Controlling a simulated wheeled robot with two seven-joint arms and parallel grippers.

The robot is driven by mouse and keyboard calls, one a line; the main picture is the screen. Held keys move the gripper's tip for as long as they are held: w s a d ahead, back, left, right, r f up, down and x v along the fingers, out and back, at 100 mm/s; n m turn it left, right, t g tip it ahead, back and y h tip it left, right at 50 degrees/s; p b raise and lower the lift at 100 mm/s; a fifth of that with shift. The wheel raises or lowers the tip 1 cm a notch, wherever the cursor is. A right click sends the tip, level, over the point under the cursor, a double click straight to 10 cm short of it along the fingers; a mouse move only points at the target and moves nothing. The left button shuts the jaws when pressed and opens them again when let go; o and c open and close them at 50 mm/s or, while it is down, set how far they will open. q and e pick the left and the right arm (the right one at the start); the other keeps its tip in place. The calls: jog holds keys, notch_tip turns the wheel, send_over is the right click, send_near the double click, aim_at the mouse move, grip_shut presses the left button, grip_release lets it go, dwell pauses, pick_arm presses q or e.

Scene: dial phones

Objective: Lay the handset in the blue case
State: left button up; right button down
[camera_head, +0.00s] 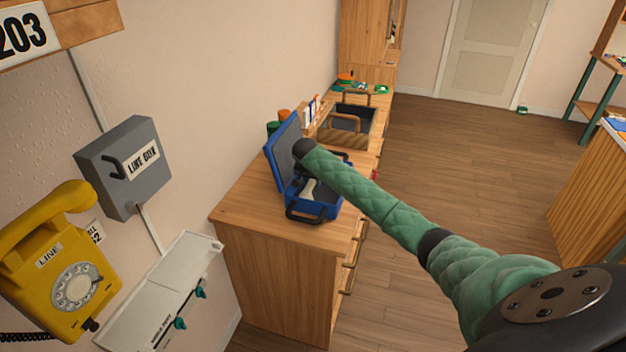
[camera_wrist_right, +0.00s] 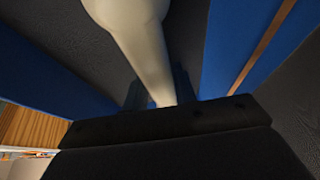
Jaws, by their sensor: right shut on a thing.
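The blue case (camera_head: 318,211) lies open on the wooden cabinet, its lid (camera_head: 284,150) raised at the left. A pale cream handset (camera_head: 309,189) shows partly inside it. My right gripper (camera_head: 311,174) is down at the case, mostly hidden by my arm. In the right wrist view my right gripper (camera_wrist_right: 156,90) is shut on the cream handset (camera_wrist_right: 147,50), with the case's dark lining and blue walls (camera_wrist_right: 240,50) around it. I cannot tell whether the handset touches the case floor. My left gripper is not in view.
A yellow dial phone (camera_head: 75,287) and a grey line box (camera_head: 124,165) hang on the left wall, above a pale wall panel (camera_head: 165,290). Bare cabinet top (camera_head: 245,205) lies left of the case. A dark open container (camera_head: 352,122) stands behind it. Floor is clear at right.

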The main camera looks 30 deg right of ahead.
jog(key=shift+w, duration=0.1)
jog(key=shift+f, duration=0.1)
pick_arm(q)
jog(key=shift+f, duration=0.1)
pick_arm(e)
jog(key=c, duration=1.1)
grip_release()
jog(key=shift+a+r, duration=0.1)
jog(key=shift+r, duration=0.2)
pick_arm(q)
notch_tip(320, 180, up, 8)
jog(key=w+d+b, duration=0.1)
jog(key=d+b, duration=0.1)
jog(key=b, duration=0.1)
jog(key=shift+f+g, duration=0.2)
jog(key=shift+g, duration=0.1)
pick_arm(e)
jog(key=v, duration=1.1)
jog(key=shift+r, duration=0.3)
jog(key=shift+f, duration=0.1)
